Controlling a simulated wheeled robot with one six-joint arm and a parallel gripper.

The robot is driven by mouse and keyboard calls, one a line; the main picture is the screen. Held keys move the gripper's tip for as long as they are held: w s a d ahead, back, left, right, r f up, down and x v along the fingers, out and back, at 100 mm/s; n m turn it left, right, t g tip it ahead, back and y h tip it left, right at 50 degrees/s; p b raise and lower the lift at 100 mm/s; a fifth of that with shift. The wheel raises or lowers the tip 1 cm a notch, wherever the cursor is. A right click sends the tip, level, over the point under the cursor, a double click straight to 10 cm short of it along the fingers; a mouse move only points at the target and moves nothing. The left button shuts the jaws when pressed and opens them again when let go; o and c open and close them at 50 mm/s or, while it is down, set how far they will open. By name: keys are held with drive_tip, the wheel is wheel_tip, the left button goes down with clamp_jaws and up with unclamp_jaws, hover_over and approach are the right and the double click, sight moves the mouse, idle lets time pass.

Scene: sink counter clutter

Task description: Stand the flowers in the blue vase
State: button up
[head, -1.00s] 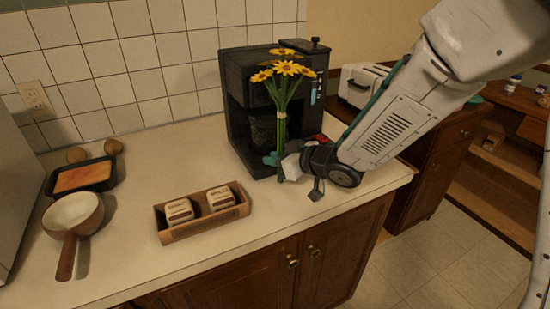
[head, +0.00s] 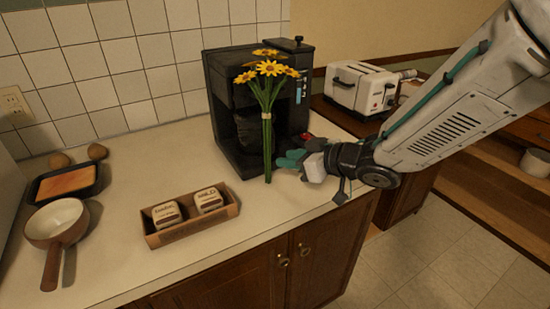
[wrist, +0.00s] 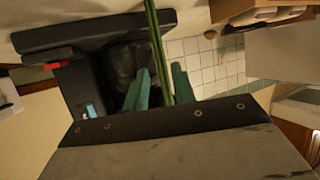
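The flowers (head: 267,115) are a bunch of yellow blooms on long green stems with a pale tie. They are upright in front of the black coffee maker, stem ends near the counter. My gripper (head: 287,159) has teal fingers and is just right of the stems in the head view. In the wrist view the fingers of my gripper (wrist: 161,88) are apart, and the green stems (wrist: 157,45) run through the gap between them. I cannot tell whether the stems touch a finger. No blue vase shows in either view.
The coffee maker (head: 228,110) stands close behind the flowers. A wooden tray (head: 187,230) with two labelled blocks is left of them. A pan (head: 60,223), a black dish (head: 65,183) and a white toaster (head: 360,86) are farther off. The counter's front edge is near.

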drive_tip(key=s+d+r+m+t+h, duration=0.1)
drive_tip(key=d+r+m+h, duration=0.1)
drive_tip(key=d+h, duration=0.35)
drive_tip(key=s+d+r+m+h, duration=0.1)
drive_tip(key=d+r+m+h, duration=0.15)
drive_tip(key=d, duration=0.65)
drive_tip(key=s+d+r+m+t+h, duration=0.1)
drive_tip(key=d+r+m+h, duration=0.15)
drive_tip(key=d, duration=0.45)
drive_tip(key=s+d+m+g, duration=0.2)
drive_tip(key=s+g, duration=0.1)
drive_tip(key=s, duration=0.6)
drive_tip(key=s+d+m+g+h, duration=0.1)
drive_tip(key=s+d+g, duration=0.1)
drive_tip(key=s, duration=0.7)
drive_tip(key=shift+d+m+g, duration=0.2)
drive_tip(key=shift+m+g, duration=0.2)
drive_tip(key=shift+g, duration=0.4)
drive_tip(key=o, duration=0.4)
drive_tip(key=s, duration=0.2)
drive_tip(key=s+a+g, duration=0.1)
drive_tip(key=s, duration=0.1)
drive_tip(key=s+g, duration=0.1)
drive_tip(key=s, duration=0.1)
drive_tip(key=shift+a+r+y, duration=0.15)
drive_tip(key=shift+a+y, duration=0.1)
drive_tip(key=shift+y, duration=0.1)
drive_tip(key=shift+c, duration=0.5)
drive_tip(key=shift+c, duration=0.4)
drive_tip(key=shift+d, duration=0.1)
